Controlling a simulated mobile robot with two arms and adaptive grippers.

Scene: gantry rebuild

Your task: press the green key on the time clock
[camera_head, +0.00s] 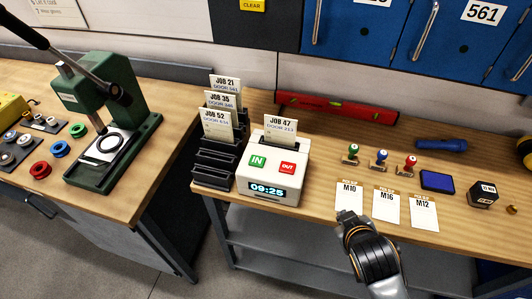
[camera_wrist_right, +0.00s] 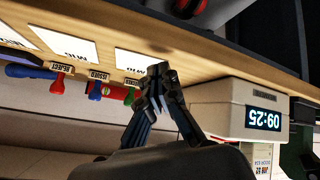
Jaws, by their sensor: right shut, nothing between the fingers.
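The time clock (camera_head: 272,168) is a white box on the right-hand bench, with a display reading 09:25 and a JOB 47 card (camera_head: 280,130) standing in its top. Its green key (camera_head: 258,162), marked IN, is on the left of the sloping face. A red OUT key (camera_head: 288,168) is to its right. My right gripper (camera_head: 352,220) is shut and empty, right of and nearer than the clock, by the bench's front edge, apart from the keys. In the wrist view, the right gripper (camera_wrist_right: 158,75) is beside the upside-down clock (camera_wrist_right: 212,102); the green key does not show there.
A black card rack (camera_head: 214,165) stands close left of the clock. White cards (camera_head: 349,197), several stamps (camera_head: 381,158) and a blue ink pad (camera_head: 437,181) lie to the right. A red level (camera_head: 338,109) lies behind. A green press (camera_head: 115,110) stands on the left bench.

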